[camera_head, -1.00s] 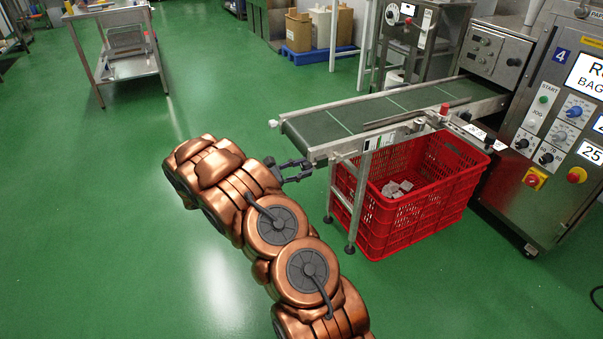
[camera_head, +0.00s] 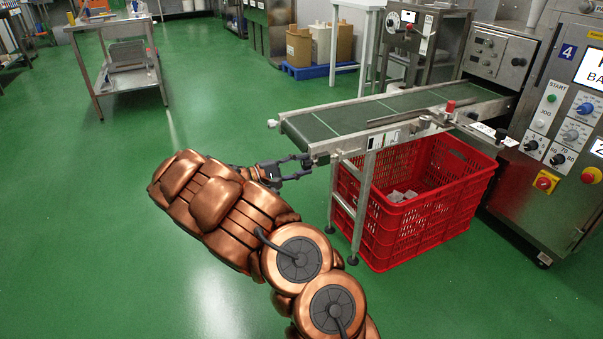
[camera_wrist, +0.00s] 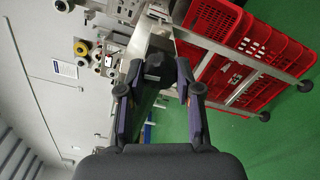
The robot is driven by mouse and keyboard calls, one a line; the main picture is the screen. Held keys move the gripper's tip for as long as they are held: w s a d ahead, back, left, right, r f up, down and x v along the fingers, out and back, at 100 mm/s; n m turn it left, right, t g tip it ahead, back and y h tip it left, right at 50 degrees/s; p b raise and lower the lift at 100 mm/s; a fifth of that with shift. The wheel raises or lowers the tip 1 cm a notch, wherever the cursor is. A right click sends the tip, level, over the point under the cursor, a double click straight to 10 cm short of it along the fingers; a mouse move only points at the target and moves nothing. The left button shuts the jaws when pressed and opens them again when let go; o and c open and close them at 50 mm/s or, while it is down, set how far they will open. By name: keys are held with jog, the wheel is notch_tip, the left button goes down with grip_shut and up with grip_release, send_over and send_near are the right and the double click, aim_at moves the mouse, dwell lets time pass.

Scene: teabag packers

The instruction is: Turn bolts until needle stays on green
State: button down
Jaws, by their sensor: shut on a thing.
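My gripper (camera_head: 304,166) is at the near left corner of the conveyor (camera_head: 335,122), its fingers shut on a bolt at the end of the frame. In the wrist view my gripper (camera_wrist: 158,91) has its fingers on either side of a dark round bolt head (camera_wrist: 153,61). The fingers largely hide the bolt in the head view. A second, small silver bolt (camera_head: 272,124) sticks out at the conveyor's far left corner.
A red crate (camera_head: 424,214) holding several pale packets stands under the conveyor, close to my gripper. A steel machine with dials (camera_head: 560,150) stands at the right. A steel table (camera_head: 118,75) is at the back left. The green floor at the left is clear.

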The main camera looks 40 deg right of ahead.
jog(key=shift+s+f+m+b, duration=0.1)
jog(key=shift+m+b, duration=0.35)
jog(key=shift+m, duration=0.15)
jog(key=c, duration=0.8)
grip_release()
jog(key=shift+a, duration=0.15)
jog(key=v, duration=1.2)
